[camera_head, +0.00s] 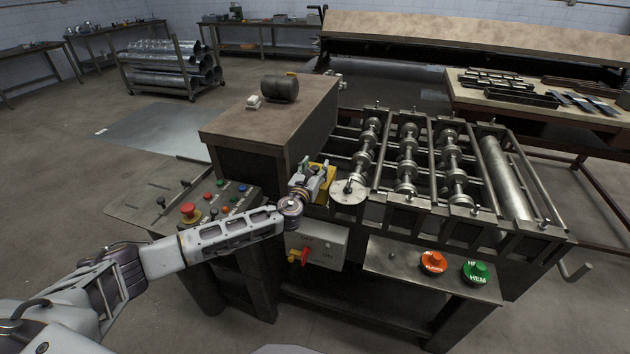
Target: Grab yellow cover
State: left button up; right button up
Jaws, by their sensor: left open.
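The yellow cover (321,195) sits on the near edge of the duct-forming machine, between the brown cabinet and the rollers. My left gripper (318,172) is right at the cover, over its left and middle part, and hides some of it. The gripper's jaws are open. I cannot tell whether its fingers touch the cover. My left arm reaches in from the lower left across the machine's front. My right gripper is not in view.
A round dial (348,191) is just right of the cover. The roller bed (408,160) extends to the right. A button panel (215,205) lies to the left, a switch box (318,246) below. Orange (432,262) and green (475,272) knobs sit on the front shelf.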

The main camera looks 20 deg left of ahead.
pick_arm(q)
grip_shut()
jog(key=shift+r, duration=0.1)
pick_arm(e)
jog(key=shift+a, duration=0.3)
pick_arm(q)
notch_tip(320, 180, up, 28)
jog(key=p, duration=0.2)
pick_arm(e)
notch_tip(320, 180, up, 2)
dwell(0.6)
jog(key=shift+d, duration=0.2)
